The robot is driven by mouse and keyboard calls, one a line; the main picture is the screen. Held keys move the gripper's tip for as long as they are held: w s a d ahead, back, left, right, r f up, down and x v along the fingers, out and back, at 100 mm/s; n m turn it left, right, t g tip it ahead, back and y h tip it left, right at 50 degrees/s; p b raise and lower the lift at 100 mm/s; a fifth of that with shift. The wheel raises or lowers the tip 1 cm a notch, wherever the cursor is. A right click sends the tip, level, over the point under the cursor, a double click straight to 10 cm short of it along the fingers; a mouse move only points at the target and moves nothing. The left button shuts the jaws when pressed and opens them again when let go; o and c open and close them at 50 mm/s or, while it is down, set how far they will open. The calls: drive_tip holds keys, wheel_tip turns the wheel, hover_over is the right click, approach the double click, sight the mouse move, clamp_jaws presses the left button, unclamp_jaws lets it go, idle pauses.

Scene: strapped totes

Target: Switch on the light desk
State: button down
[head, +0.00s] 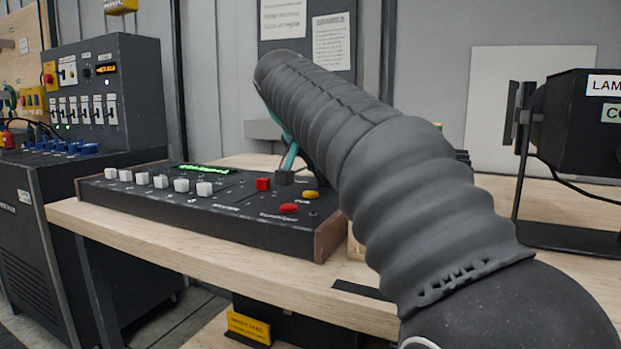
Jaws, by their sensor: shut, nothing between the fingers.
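The light desk (200,217) is a low black console with wooden end cheeks on the wooden bench. A row of white slider caps (160,181) runs along its left part. Its green display (207,169) is lit. My gripper (285,175) shows only as a teal finger with a dark tip, shut and empty. It points down over the desk's back right part, close to the red square control; contact is unclear. My ribbed arm hides the rest.
A dark cabinet (122,95) with switches and blue plugs stands at the left. A black lamp housing (575,120) on a stand is at the right. The wooden bench top (130,232) has a bare front strip. A yellow label (249,328) is below.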

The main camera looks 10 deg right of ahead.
sight(322, 190)
drive_tip(key=shift+a, duration=0.2)
drive_tip(key=shift+d, duration=0.3)
drive_tip(key=shift+a+r+p, duration=0.1)
drive_tip(key=shift+r+p, duration=0.75)
drive_tip(key=shift+p, duration=0.15)
wheel_tip(322, 190, up, 3)
drive_tip(key=shift+s+a+f+p, duration=0.1)
drive_tip(key=shift+f+p, duration=0.05)
drive_tip(key=shift+p, duration=0.85)
drive_tip(key=v, duration=1.1)
drive_tip(key=shift+s+a+f, duration=0.25)
drive_tip(key=shift+s+f, duration=0.1)
drive_tip(key=shift+f, duration=0.1)
